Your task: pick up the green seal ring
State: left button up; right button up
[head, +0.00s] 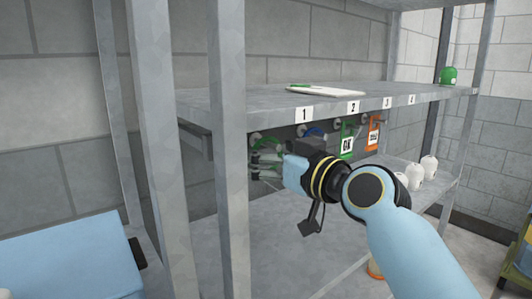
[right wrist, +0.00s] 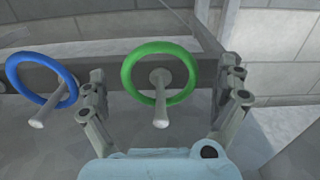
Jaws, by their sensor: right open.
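The green seal ring (right wrist: 131,78) hangs on a pale peg in the right wrist view. In the head view the right gripper (head: 268,160) reaches in below the upper shelf and covers part of the ring. A blue ring (right wrist: 14,70) hangs on the peg to the left in the right wrist view. My left gripper is not in view.
The upper shelf (head: 240,104) lies above the pegs, and a metal post (head: 231,200) stands left of my right gripper. Green (head: 347,131) and orange (head: 372,133) tags hang farther right. White bottles (head: 429,168) stand on the lower shelf.

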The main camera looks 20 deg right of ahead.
jog(key=c, duration=0.9)
jog(key=shift+r, duration=0.7)
jog(key=v, duration=1.8)
